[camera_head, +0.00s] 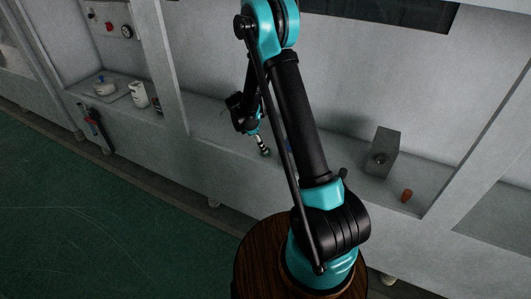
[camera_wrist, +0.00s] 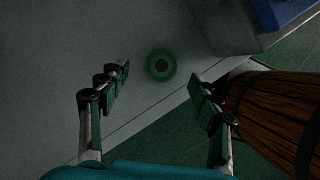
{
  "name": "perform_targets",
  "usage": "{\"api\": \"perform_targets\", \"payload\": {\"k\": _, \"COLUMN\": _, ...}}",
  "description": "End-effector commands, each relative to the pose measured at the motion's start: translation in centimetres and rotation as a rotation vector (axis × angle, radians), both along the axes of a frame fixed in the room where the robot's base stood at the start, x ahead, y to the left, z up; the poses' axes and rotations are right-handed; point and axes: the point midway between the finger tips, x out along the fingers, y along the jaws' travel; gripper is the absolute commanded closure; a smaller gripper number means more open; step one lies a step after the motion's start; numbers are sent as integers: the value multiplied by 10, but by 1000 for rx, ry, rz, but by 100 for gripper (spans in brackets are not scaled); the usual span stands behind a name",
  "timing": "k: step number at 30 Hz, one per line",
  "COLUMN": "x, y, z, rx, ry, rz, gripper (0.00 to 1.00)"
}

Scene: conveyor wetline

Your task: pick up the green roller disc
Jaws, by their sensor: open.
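The green roller disc (camera_wrist: 161,66) lies on the pale grey ledge (camera_wrist: 130,28) in the wrist view, a round green ring with a dark centre. My gripper (camera_wrist: 160,78) is open, one finger to the left and one to the right of the disc in the picture. Nothing is between the fingers' pads that I can see held. In the head view my gripper (camera_head: 262,146) hangs low over the ledge, partly behind my arm; the disc cannot be told apart from the fingertips there.
A grey block (camera_head: 382,153) and a small orange-brown cylinder (camera_head: 406,196) stand on the ledge to the right. A white mug (camera_head: 138,95) and a dish (camera_head: 104,86) are at the left. A blue item (camera_wrist: 285,12) shows at the wrist view's upper right. The ledge's front edge runs close below the disc.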

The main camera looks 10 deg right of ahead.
Motion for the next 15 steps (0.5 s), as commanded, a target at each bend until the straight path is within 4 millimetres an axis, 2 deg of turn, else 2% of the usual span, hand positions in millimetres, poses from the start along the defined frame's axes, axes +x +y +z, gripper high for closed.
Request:
{"api": "perform_targets", "payload": {"k": 6, "x": 0, "y": -13, "z": -26, "rx": 0, "ry": 0, "rz": -1, "gripper": 36}}
{"api": "perform_targets", "payload": {"k": 15, "x": 0, "y": -15, "z": -31, "rx": 0, "ry": 0, "rz": 0, "gripper": 36}}
